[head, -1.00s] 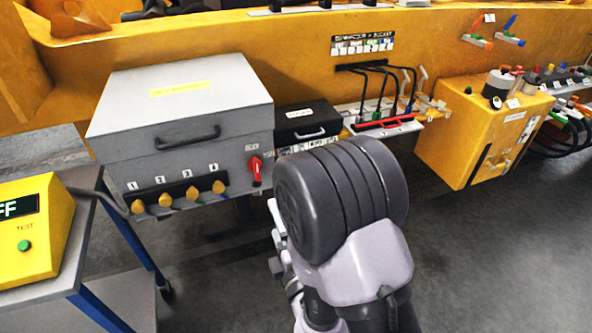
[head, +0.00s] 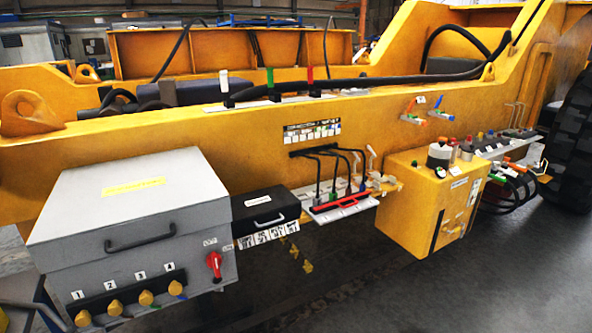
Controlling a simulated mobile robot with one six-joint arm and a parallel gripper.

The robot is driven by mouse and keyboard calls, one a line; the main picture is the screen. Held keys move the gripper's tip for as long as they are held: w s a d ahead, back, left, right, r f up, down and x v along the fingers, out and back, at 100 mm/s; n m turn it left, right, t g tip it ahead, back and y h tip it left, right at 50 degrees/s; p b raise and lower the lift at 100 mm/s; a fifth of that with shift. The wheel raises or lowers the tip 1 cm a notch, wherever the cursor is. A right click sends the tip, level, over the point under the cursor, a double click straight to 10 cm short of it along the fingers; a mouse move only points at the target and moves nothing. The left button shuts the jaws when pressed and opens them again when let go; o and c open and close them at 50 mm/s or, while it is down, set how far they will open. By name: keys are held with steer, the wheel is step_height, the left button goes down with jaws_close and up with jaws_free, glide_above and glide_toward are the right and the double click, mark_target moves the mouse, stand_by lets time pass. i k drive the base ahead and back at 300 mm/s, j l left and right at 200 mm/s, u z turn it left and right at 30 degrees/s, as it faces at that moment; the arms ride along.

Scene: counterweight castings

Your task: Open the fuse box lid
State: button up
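A small black box (head: 266,209) with a dark lid, a white label and a light handle sits at the middle left of the head view, against the yellow machine frame. Its lid looks shut. A strip of white label cards (head: 268,235) runs along its lower front. Its label is too small to read, so I cannot tell for certain that it is the fuse box. Beside it on the left is a larger grey box (head: 130,215) with a shut lid, a yellow label and a black handle. My gripper is not in view.
The grey box carries a red rotary switch (head: 214,265) and several yellow knobs (head: 146,298). Right of the black box are hanging black cables (head: 335,170) above a red bar (head: 342,203). A yellow cabinet (head: 410,215) juts out further right. The floor in front is clear.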

mark_target(254, 204)
steer(key=i+j, duration=0.3)
steer(key=i, duration=0.2)
steer(key=i+j+z, duration=0.1)
steer(key=i+j, duration=0.2)
steer(key=i, duration=0.2)
